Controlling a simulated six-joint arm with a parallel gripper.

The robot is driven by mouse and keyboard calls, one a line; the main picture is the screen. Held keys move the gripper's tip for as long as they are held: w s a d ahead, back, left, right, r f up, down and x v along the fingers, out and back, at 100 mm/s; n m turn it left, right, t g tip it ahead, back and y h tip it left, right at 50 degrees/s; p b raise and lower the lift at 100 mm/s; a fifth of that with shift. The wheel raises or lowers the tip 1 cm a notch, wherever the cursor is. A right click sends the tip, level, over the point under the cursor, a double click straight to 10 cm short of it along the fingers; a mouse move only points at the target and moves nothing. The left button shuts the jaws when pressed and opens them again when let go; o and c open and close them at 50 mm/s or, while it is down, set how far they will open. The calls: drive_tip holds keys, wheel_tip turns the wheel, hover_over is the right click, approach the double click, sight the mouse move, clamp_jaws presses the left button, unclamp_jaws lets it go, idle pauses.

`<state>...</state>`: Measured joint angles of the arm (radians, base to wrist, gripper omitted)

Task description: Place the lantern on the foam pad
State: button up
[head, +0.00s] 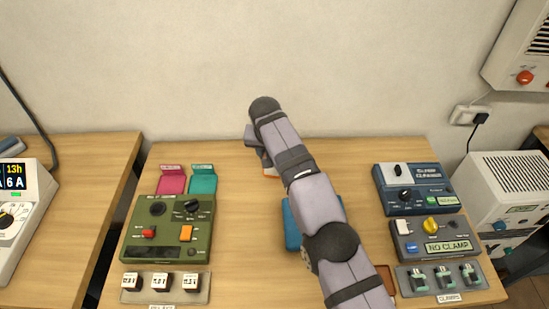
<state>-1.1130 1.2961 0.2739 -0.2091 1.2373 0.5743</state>
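No lantern is clearly visible.
At left are a pink pad (171,184), a teal pad (203,184), a green panel (168,228) and a relay strip (165,287). At right are a dark blue unit (415,190), a grey clamp unit (435,238) and a clamps tray (441,278). The table between is mostly clear.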

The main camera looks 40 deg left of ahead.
drive_tip(key=shift+w+r, duration=0.1)
drive_tip(key=shift+r, duration=0.05)
drive_tip(key=shift+w+d+r, duration=0.4)
drive_tip(key=shift+r, duration=0.05)
drive_tip(key=s+d+r+n+p, duration=0.1)
drive_tip(key=d+r+p, duration=0.1)
drive_tip(key=d, duration=0.7)
drive_tip(key=s+d+r+n+p, duration=0.1)
drive_tip(key=d+p, duration=0.1)
drive_tip(key=d, duration=0.7)
drive_tip(key=shift+y, duration=0.4)
drive_tip(key=shift+s+a+f+p, duration=0.15)
drive_tip(key=shift+f+p, duration=0.5)
drive_tip(key=shift+f, duration=1.8)
drive_tip(key=shift+a+f+p, duration=0.1)
drive_tip(key=shift+f+p, duration=0.5)
drive_tip(key=shift+f, duration=1.85)
drive_tip(key=shift+f, duration=0.1)
drive_tip(key=o, duration=1.3)
drive_tip(key=shift+f, duration=0.1)
